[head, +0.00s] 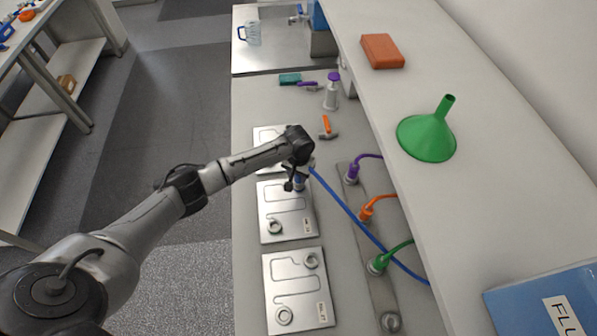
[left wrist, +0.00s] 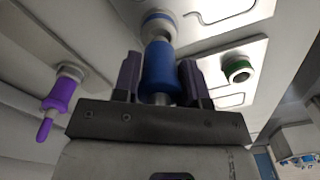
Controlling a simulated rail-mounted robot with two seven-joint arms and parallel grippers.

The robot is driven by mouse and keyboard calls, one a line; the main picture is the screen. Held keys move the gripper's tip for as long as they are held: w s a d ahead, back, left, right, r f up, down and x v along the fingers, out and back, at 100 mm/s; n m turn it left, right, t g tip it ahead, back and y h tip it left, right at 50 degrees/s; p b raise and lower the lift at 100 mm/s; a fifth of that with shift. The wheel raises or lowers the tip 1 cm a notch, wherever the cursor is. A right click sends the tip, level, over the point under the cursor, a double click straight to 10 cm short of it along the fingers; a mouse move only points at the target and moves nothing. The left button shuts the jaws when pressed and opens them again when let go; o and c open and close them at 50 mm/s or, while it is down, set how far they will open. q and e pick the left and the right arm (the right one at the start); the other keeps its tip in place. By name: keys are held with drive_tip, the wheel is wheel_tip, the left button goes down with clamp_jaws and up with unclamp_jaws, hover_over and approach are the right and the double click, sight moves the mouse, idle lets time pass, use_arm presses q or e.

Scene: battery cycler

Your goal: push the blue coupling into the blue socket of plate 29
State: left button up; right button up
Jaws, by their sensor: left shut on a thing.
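My left gripper (head: 297,183) is shut on the blue coupling (left wrist: 160,68), which has a blue hose (head: 350,214) trailing to the lower right in the head view. The gripper is over the upper right corner of the middle plate (head: 270,200). In the left wrist view the fingers (left wrist: 160,78) stand on both sides of the coupling. Its metal tip points at a blue-ringed socket (left wrist: 158,20) and lines up closely with it; I cannot tell whether it is seated. The plate number is too small to read. My right gripper is not in view.
A near plate (head: 283,285) and a far plate (head: 262,134) lie in line. Purple (head: 353,171), orange (head: 367,211) and green (head: 378,264) couplings stand on a strip at the right. A shelf with a green funnel (head: 427,137) overhangs the right side.

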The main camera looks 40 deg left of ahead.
sight(299, 178)
use_arm(q)
drive_tip(key=shift+f, duration=0.7)
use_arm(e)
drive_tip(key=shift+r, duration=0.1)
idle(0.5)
use_arm(q)
drive_tip(key=shift+f, duration=0.25)
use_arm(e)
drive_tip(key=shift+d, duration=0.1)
use_arm(q)
drive_tip(key=shift+f, duration=0.55)
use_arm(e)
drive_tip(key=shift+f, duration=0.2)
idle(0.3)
use_arm(q)
drive_tip(key=o, duration=1.6)
wheel_tip(299, 178, up, 12)
drive_tip(key=shift+r, duration=0.25)
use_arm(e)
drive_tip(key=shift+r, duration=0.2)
use_arm(q)
drive_tip(key=shift+r, duration=0.7)
